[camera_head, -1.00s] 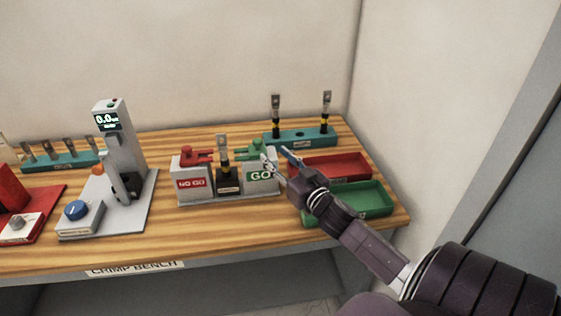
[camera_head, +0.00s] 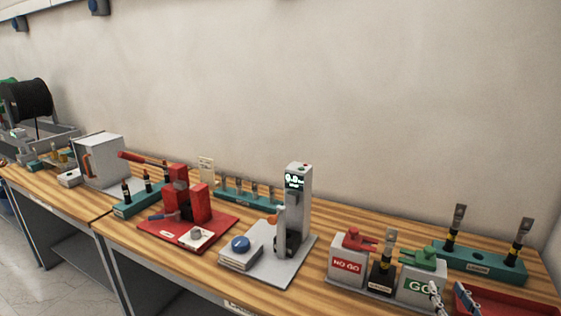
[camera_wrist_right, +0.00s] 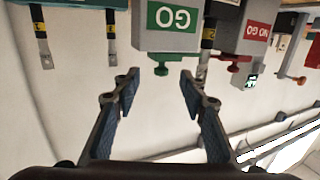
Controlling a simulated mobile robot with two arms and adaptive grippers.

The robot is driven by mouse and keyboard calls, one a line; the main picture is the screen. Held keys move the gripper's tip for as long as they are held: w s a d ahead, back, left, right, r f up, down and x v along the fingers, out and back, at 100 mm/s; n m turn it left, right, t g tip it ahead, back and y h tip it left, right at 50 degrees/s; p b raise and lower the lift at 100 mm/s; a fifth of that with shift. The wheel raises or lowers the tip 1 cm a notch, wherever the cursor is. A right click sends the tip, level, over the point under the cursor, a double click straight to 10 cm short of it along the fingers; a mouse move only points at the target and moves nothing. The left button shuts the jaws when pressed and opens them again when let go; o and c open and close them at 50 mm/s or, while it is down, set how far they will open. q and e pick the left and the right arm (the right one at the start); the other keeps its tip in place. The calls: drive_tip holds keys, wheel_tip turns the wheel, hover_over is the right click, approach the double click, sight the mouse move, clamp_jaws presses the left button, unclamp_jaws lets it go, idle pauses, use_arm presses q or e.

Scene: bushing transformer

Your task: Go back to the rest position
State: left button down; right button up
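My right gripper (camera_head: 438,298) shows at the bottom right of the head view, only its fingers in frame, in front of the GO block (camera_head: 421,287). In the right wrist view my right gripper (camera_wrist_right: 160,75) is open, its two blue-padded fingers apart with nothing held between them. That view is upside down, with the GO block (camera_wrist_right: 170,22) and the NO GO block (camera_wrist_right: 255,30) beyond the fingertips. A cable lug (camera_head: 387,248) stands upright in the black holder between the two blocks. My left gripper is not in view.
A teal rack (camera_head: 478,262) with two lugs stands behind the red tray (camera_head: 490,303) at the right. A grey measuring stand (camera_head: 298,215) and a red crimp press (camera_head: 190,215) are further left on the wooden bench. The wall behind is bare.

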drive_tip(key=s+a+f+g, duration=0.7)
drive_tip(key=s+a+f, duration=0.4)
drive_tip(key=f, duration=0.2)
drive_tip(key=s+a+f+n+g+y, duration=0.2)
drive_tip(key=s+a+f+g, duration=0.1)
drive_tip(key=s+a, duration=0.45)
drive_tip(key=s+a+f+n+g+y, duration=0.1)
drive_tip(key=s+a+f+n+g, duration=0.15)
drive_tip(key=s+a, duration=0.5)
drive_tip(key=s+d+f+g+b, duration=0.1)
drive_tip(key=s+f, duration=0.1)
drive_tip(key=f, duration=1.2)
drive_tip(key=s+d+f+g+b, duration=0.1)
drive_tip(key=f+b, duration=0.1)
drive_tip(key=f, duration=1.3)
drive_tip(key=s+d+f+g+b, duration=0.1)
drive_tip(key=s+d+f+b, duration=0.1)
drive_tip(key=s+f, duration=1.5)
drive_tip(key=shift+d+f, duration=0.25)
drive_tip(key=shift+d, duration=0.35)
drive_tip(key=shift+s, duration=0.1)
